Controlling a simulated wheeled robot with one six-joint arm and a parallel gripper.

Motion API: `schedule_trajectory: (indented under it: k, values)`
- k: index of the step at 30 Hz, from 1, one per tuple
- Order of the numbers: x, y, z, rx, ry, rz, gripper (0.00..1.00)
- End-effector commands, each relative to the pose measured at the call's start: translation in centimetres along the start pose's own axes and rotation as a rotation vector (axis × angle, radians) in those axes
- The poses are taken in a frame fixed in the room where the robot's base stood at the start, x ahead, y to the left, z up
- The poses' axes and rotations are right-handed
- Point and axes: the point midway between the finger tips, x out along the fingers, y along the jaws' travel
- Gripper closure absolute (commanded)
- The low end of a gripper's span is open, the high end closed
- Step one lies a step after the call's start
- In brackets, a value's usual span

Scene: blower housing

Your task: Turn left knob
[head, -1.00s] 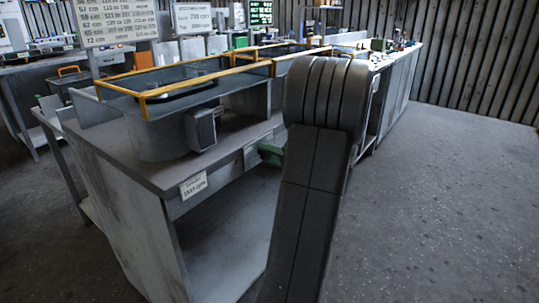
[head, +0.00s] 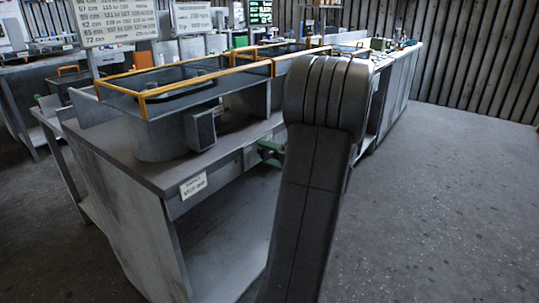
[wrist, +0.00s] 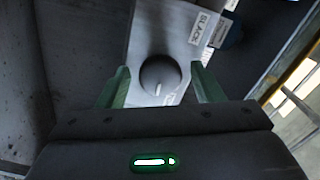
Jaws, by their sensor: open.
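A round dark knob (wrist: 160,76) with a pale pointer mark sits on a light grey panel (wrist: 148,32) in the wrist view. My gripper (wrist: 160,66) is open, with one green finger on each side of the knob and visible gaps between. The fingers do not appear to touch it. In the head view my gripper (head: 269,151) is at the front edge of the workbench, partly hidden by my arm, which also hides the knobs.
The workbench (head: 135,165) carries a grey round housing (head: 160,140) under an orange-framed guard (head: 145,95). The floor at the right (head: 440,190) is clear.

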Motion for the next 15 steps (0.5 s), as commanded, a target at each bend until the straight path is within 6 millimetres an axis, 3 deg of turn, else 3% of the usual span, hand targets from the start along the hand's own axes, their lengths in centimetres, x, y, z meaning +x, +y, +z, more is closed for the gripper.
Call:
schedule_trajectory:
  k: [7,15]
  values:
    - [-1.5,-0.1,-0.1,0.0,0.002,0.0,0.4]
    - [-7.3,-0.1,-0.2,0.001,0.006,0.002,0.4]
